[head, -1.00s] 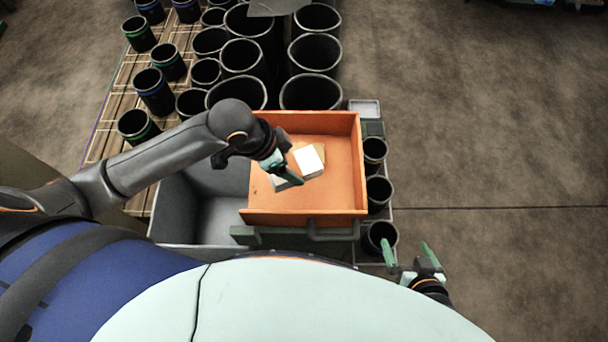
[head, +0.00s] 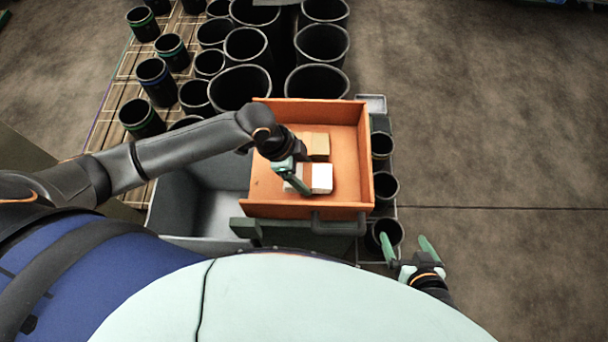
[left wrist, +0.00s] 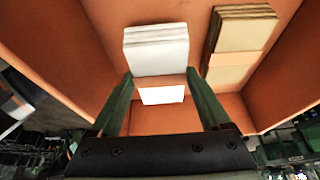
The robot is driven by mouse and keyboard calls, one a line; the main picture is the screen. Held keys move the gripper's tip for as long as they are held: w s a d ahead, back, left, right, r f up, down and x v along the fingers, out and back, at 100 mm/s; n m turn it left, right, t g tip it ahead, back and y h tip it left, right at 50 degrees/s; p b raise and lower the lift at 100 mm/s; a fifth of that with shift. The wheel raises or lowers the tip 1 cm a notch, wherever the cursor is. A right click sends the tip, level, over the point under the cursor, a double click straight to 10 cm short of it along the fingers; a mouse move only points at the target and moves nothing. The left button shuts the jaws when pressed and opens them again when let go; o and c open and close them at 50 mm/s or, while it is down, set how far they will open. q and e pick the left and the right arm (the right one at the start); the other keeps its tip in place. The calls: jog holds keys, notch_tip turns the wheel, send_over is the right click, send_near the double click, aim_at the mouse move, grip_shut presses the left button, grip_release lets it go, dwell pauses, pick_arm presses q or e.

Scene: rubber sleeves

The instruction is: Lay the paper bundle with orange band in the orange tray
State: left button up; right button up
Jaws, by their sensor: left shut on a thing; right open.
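The paper bundle is white with an orange band (head: 321,179). In the left wrist view the white bundle (left wrist: 157,50) sits between my left gripper's fingers, gripped around the band. My left gripper (head: 304,184) is shut on it, inside the walls of the orange tray (head: 268,196). I cannot tell whether the bundle touches the tray floor. The fingers hide part of it in the head view. My right gripper (head: 407,246) is open and empty, outside the tray at the lower right.
A grey bin (head: 190,205) stands left of the tray. Black cups (head: 385,186) line its right side; large black pots (head: 241,86) stand behind.

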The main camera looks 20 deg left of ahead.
pick_arm(q)
notch_tip(320, 180, down, 2)
jog(key=shift+f, duration=0.2)
jog(key=shift+r, duration=0.1)
pick_arm(e)
jog(key=shift+f, duration=0.1)
jog(key=shift+a, duration=0.1)
pick_arm(q)
jog(key=shift+f, duration=0.2)
jog(key=o, duration=1.2)
jog(key=shift+o, duration=0.2)
jog(key=shift+r, duration=0.1)
jog(key=p+v, duration=0.2)
jog(key=v, duration=0.9)
jog(key=shift+s+a+r, duration=0.1)
jog(key=shift+a+r, duration=0.15)
jog(key=shift+r, duration=0.3)
pick_arm(e)
jog(key=shift+s+d+r, duration=0.4)
jog(key=shift+s+d, duration=0.15)
jog(key=shift+d, duration=0.2)
